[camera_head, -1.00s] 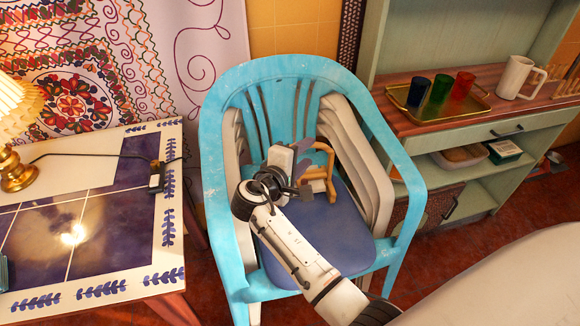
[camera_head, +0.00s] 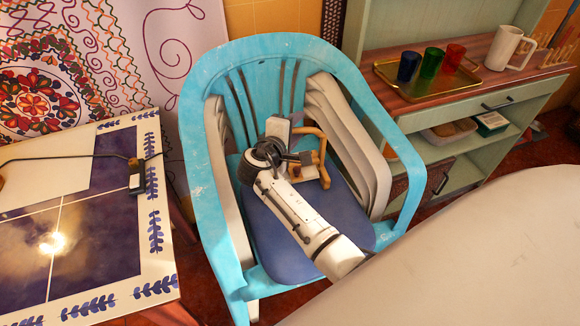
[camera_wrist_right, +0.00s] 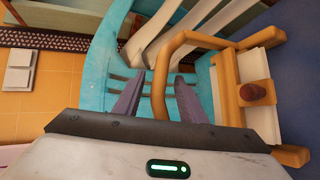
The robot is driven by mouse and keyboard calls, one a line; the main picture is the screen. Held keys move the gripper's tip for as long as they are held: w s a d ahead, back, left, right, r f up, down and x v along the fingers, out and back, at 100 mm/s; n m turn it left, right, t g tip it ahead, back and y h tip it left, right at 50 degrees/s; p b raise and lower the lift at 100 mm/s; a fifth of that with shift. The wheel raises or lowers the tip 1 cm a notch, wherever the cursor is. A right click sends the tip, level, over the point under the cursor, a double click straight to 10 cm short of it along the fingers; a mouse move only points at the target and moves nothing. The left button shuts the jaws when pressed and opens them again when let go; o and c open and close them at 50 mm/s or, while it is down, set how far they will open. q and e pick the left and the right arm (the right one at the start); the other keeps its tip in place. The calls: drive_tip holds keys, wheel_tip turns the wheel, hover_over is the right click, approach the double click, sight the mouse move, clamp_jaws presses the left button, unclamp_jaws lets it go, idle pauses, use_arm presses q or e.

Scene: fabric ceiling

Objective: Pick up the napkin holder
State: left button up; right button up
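The napkin holder (camera_head: 324,173), a light wooden frame, stands on the blue seat (camera_head: 290,245) of the turquoise chair. It also shows in the right wrist view (camera_wrist_right: 228,88), with a curved wooden bar and a dark reddish-brown knob. My right gripper (camera_head: 306,158) is at the holder's left side in the head view. In the right wrist view my right gripper (camera_wrist_right: 157,90) has its two fingers apart, with the holder's bar between them. I see no clear grip on the bar. My left gripper is not in view.
The turquoise chair's arms and back (camera_head: 195,170) surround the seat, with pale stacked chairs (camera_head: 345,135) inside. A tiled table (camera_head: 95,255) is at left.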

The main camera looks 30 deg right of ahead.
drive_tip(key=shift+w+d+f, duration=0.1)
drive_tip(key=shift+w+d, duration=0.15)
drive_tip(key=shift+d, duration=0.05)
drive_tip(key=shift+s, duration=0.1)
drive_tip(key=shift+c, duration=1.4)
clamp_jaws()
drive_tip(key=shift+a, duration=0.1)
